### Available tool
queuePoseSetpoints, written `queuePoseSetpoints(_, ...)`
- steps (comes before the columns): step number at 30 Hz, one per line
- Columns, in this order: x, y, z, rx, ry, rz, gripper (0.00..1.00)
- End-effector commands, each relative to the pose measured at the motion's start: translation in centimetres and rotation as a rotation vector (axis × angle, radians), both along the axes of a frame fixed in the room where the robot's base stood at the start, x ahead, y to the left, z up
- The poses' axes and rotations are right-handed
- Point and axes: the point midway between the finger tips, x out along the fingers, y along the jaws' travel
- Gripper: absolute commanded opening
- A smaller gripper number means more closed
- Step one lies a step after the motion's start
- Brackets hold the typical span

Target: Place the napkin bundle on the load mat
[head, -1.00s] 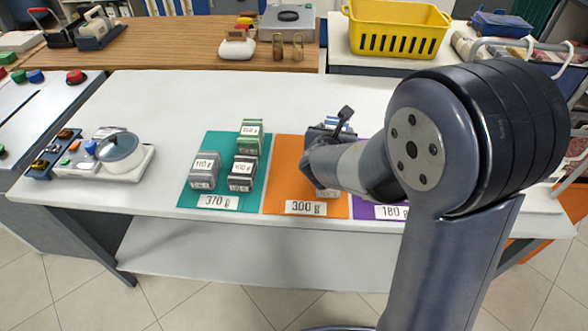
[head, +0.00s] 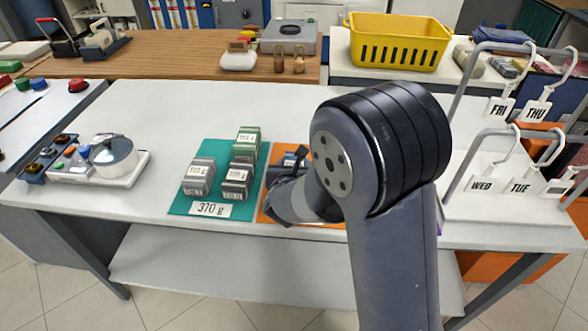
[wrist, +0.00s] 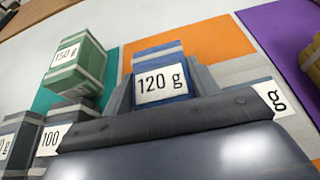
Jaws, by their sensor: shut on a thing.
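My gripper (wrist: 165,85) is shut on a blue banded bundle (wrist: 175,60) labelled 120 g, its grey fingers on both sides. In the head view the blue bundle (head: 296,156) barely shows behind my wrist. It is over the orange mat (head: 268,200); I cannot tell whether it touches. The teal mat (head: 185,207), with a 370 g sign, holds a green 150 g bundle (head: 247,142) and two grey bundles (head: 198,177) (head: 236,181). The purple mat (wrist: 285,40) is mostly hidden in the head view.
A device with a round glass-like lid (head: 115,150) stands at the left of the white table (head: 150,110). A rack with day tags (head: 520,187) stands at the right. A yellow basket (head: 400,42) is behind. The table's back left is clear.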

Motion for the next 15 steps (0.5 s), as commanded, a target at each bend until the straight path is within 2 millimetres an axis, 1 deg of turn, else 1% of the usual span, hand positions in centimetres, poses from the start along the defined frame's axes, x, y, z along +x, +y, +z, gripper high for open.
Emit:
queuePoseSetpoints(2, 0.01, -0.02, -0.48, 0.0, -0.002, -0.001, 0.31)
queuePoseSetpoints(9, 0.02, 0.0, -0.44, 0.002, -0.002, -0.001, 0.31)
queuePoseSetpoints(13, 0.03, 0.0, -0.84, 0.002, -0.003, -0.001, 0.31)
queuePoseSetpoints(14, 0.02, 0.0, -0.82, 0.002, -0.002, -0.001, 0.57)
queuePoseSetpoints(15, 0.02, 0.0, -0.71, 0.001, -0.002, 0.0, 0.6)
